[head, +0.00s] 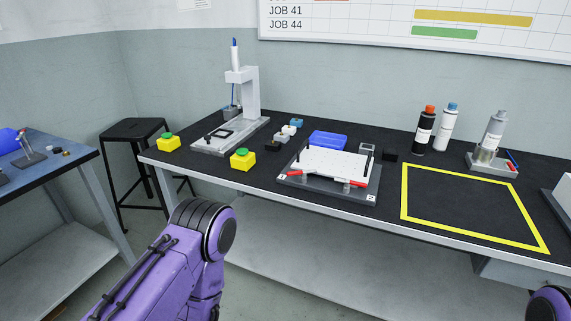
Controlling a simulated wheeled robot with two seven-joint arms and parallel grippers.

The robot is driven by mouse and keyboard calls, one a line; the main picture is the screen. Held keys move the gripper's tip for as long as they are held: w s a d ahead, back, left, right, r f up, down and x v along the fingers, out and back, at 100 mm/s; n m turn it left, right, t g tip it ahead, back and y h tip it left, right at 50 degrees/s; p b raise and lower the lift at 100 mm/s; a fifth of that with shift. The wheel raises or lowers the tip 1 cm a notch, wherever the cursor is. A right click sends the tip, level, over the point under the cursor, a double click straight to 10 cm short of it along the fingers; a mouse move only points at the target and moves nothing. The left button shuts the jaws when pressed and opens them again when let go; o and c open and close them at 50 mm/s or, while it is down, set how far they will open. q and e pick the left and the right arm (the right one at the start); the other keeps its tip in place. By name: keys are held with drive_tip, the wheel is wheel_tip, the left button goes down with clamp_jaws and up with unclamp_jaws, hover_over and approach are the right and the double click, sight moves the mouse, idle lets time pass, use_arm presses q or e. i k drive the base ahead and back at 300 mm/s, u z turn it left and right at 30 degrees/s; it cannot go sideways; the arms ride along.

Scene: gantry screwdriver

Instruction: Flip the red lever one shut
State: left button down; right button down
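A dark fixture base (325,191) with a white perforated plate (335,163) sits on the black workbench, left of the yellow-outlined area. Two red-handled levers show along its front edge: a left red lever (295,173) near the front left corner and a right red lever (356,184) towards the front right corner. Neither of my grippers is in view.
A screwdriver gantry (250,95) stands on the left of the bench, with a yellow button box (243,160) between it and the fixture. A blue tray (328,140) lies behind the fixture. Bottles (424,132) stand behind the clear yellow-outlined area (470,210).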

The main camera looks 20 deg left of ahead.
sight(303, 173)
drive_tip(key=k, duration=1.35)
drive_tip(key=u, duration=0.5)
drive_tip(key=i, duration=0.5)
drive_tip(key=u, duration=0.6)
drive_tip(key=i, duration=1.15)
drive_tip(key=z, duration=0.65)
